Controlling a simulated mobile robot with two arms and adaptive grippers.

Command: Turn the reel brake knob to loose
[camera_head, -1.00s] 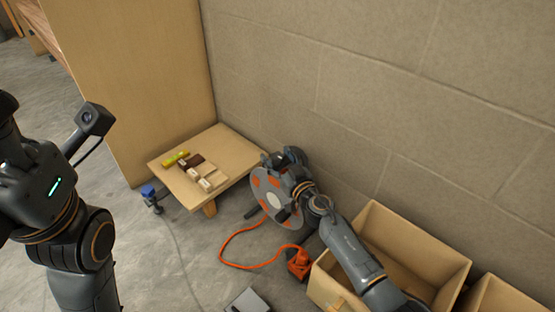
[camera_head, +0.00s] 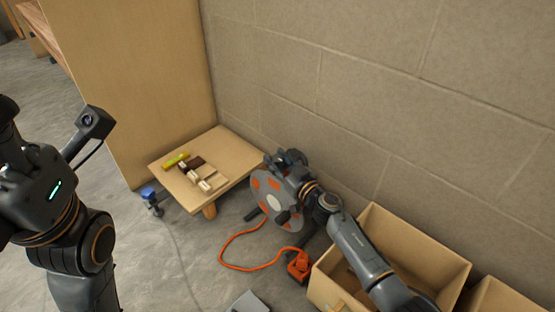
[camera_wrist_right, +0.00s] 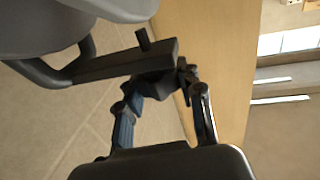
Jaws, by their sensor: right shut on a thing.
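The cable reel (camera_head: 263,213) stands on the floor near the wall, a grey disc with orange patches and a pale centre. My right gripper (camera_head: 287,162) is at the upper back side of the reel, partly hidden by the reel and my own wrist. The knob's turn setting cannot be read. My left arm is at the left, its gripper out of view.
An orange cable (camera_head: 232,243) runs over the floor to an orange plug box (camera_head: 299,266). A low wooden table (camera_head: 228,153) with small blocks stands left of the reel. An open wooden box (camera_head: 425,250) is at the right. The block wall (camera_head: 330,70) is close behind.

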